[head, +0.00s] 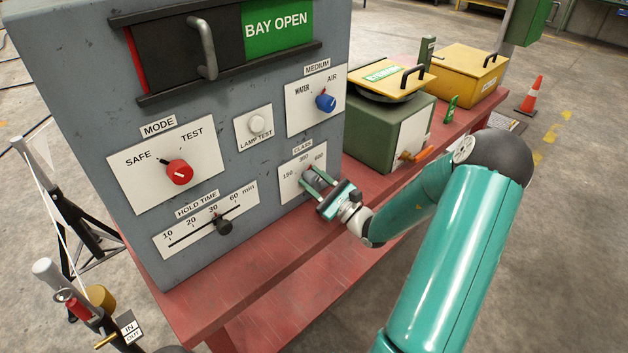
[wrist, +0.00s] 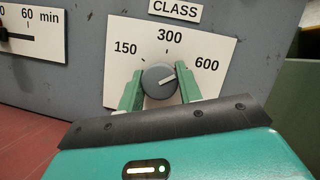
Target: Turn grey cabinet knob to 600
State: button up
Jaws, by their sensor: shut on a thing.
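The grey cabinet knob (wrist: 157,79) sits on the white CLASS plate (wrist: 117,77), marked 150, 300 and 600. My gripper (wrist: 160,84) is shut on the knob, with one green finger on the left side and one on the right. In the head view my gripper (head: 316,182) is at the CLASS plate (head: 290,184) low on the cabinet's right side, and it mostly hides the knob.
The red MODE knob (head: 179,172), blue MEDIUM knob (head: 326,102), lamp test button (head: 261,124) and black HOLD TIME slider (head: 223,226) share the cabinet face. A green box (head: 375,130) stands right of the cabinet on the red bench (head: 285,270).

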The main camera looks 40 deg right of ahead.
jog(key=shift+m+t+h, duration=0.3)
jog(key=shift+m+h, duration=0.2)
jog(key=shift+m, duration=0.8)
jog(key=o, duration=1)
jog(key=v, duration=1.3)
jog(key=shift+s, duration=0.4)
jog(key=shift+f, duration=0.1)
